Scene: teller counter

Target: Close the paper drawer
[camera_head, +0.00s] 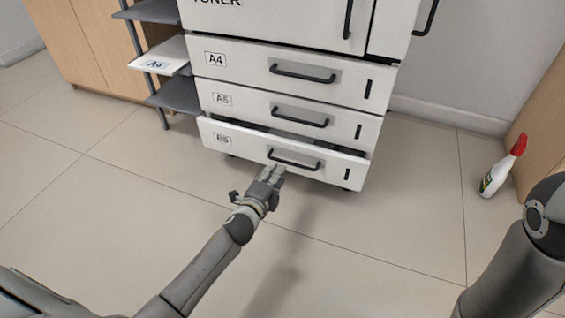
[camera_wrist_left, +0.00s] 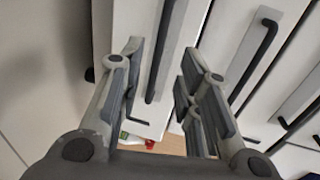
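The paper drawer labelled B5 (camera_head: 225,138) is the bottom drawer of the white printer cabinet. It is pulled out part way, with a dark gap above its front. Its black bar handle (camera_head: 294,160) faces me. My left gripper (camera_head: 272,173) is just in front of the drawer front, by the left end of the handle. In the left wrist view its fingers (camera_wrist_left: 165,80) are apart, and the handle (camera_wrist_left: 158,55) shows between them. I cannot tell whether the fingers touch the drawer. My right gripper is not in view; only part of my right arm shows.
The A4 drawer (camera_head: 240,62) and A5 drawer (camera_head: 245,103) above look shut. A side shelf with a white paper pack (camera_head: 158,57) stands left. A red-topped spray bottle (camera_head: 503,168) stands on the floor at right. The tiled floor before the cabinet is clear.

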